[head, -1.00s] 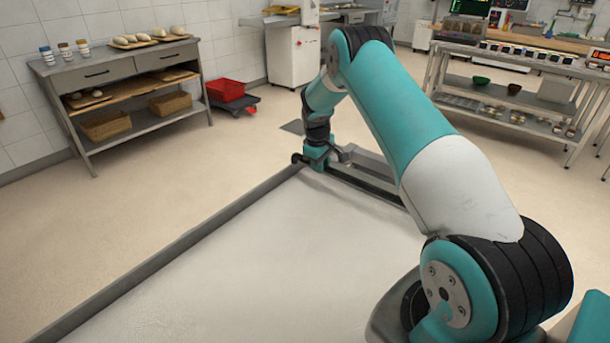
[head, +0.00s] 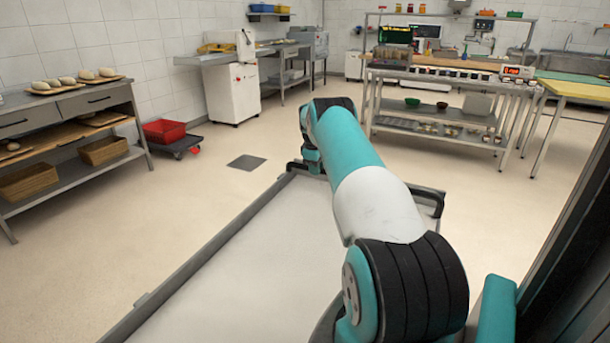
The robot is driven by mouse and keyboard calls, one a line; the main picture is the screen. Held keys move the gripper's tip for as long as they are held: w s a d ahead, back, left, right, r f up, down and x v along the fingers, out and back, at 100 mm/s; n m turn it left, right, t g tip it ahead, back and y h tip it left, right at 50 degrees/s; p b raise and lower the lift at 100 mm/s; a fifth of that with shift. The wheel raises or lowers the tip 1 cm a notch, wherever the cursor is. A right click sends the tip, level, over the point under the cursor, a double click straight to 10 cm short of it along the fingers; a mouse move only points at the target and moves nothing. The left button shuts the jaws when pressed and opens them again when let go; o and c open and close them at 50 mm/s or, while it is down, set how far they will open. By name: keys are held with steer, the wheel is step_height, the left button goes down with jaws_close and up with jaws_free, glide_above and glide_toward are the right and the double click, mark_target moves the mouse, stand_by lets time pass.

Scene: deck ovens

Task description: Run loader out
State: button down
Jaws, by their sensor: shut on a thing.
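The loader (head: 250,265) is a long flat bed with a pale cover and grey side rails. It fills the lower middle of the head view, and its near end runs out of the picture. A dark handle shows at the right of its far end. My gripper (head: 312,160) is at the far end of the loader, shut on it. My arm hides most of the gripper and the middle of the end bar, so the fingertips and exact grip are not visible.
A dark upright panel (head: 575,255) stands close at right. A shelf bench (head: 95,103) with loaves and baskets is at left. A red crate (head: 164,131) sits on a low dolly. A steel work table (head: 440,85) stands beyond the loader.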

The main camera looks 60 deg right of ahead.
steer(key=shift+w+d, duration=0.15)
steer(key=shift+d, duration=0.45)
steer(key=shift+w+d, duration=0.15)
steer(key=shift+d, duration=0.45)
steer(key=shift+d+r, duration=0.1)
steer(key=c, duration=0.9)
jaws_free()
steer(key=shift+c, duration=0.2)
steer(key=a+r+p, duration=0.1)
steer(key=a+r, duration=0.2)
steer(key=r, duration=1.4)
steer(key=shift+s+a, duration=0.2)
steer(key=shift+s, duration=0.15)
